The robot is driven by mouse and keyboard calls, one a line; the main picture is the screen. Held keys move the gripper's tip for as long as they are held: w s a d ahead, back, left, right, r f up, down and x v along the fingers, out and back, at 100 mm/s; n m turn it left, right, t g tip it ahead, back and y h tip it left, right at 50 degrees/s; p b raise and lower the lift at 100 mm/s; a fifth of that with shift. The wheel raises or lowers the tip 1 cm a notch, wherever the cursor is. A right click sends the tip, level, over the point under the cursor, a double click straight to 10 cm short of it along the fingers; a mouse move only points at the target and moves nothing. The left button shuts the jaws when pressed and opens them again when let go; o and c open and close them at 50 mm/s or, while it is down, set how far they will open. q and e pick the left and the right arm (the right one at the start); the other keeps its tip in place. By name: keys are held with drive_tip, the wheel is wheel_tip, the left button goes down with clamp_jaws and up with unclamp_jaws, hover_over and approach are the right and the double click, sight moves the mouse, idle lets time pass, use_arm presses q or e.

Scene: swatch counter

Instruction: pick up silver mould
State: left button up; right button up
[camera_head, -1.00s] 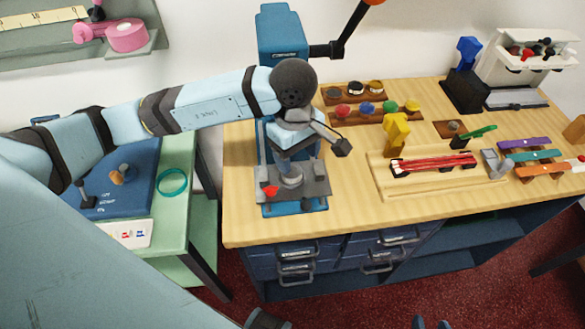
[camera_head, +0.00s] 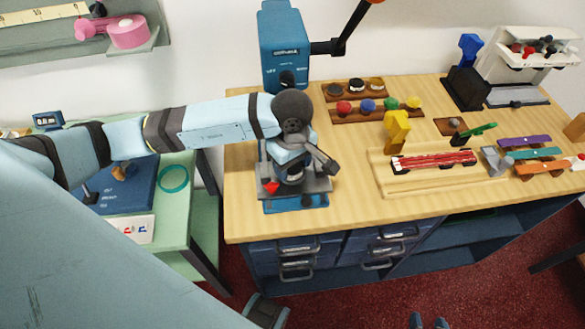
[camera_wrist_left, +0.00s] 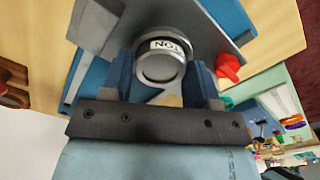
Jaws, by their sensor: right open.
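The silver mould (camera_wrist_left: 162,62) is a round metal cylinder with a dark lettered label, standing on the grey plate (camera_wrist_left: 213,18) of the blue press. In the left wrist view it lies between the two blue fingers of my left gripper (camera_wrist_left: 161,78), with little or no gap on either side. I cannot tell whether the fingers press on it. In the head view my left gripper (camera_head: 292,165) points down over the press, and my wrist hides most of the mould. My right gripper (camera_head: 430,322) shows only its spread blue fingertips at the bottom edge, open and empty.
The blue press column (camera_head: 284,45) stands behind my left wrist. A red knob (camera_head: 271,188) sits at the plate's left edge. Colored knobs on wooden racks (camera_head: 376,112) and a tray with red strips (camera_head: 433,161) stand to the right. The wooden counter's front middle (camera_head: 350,215) is clear.

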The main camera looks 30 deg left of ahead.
use_arm(q)
drive_tip(key=c, duration=0.5)
drive_tip(key=shift+c, duration=0.2)
wheel_tip(320, 180, up, 20)
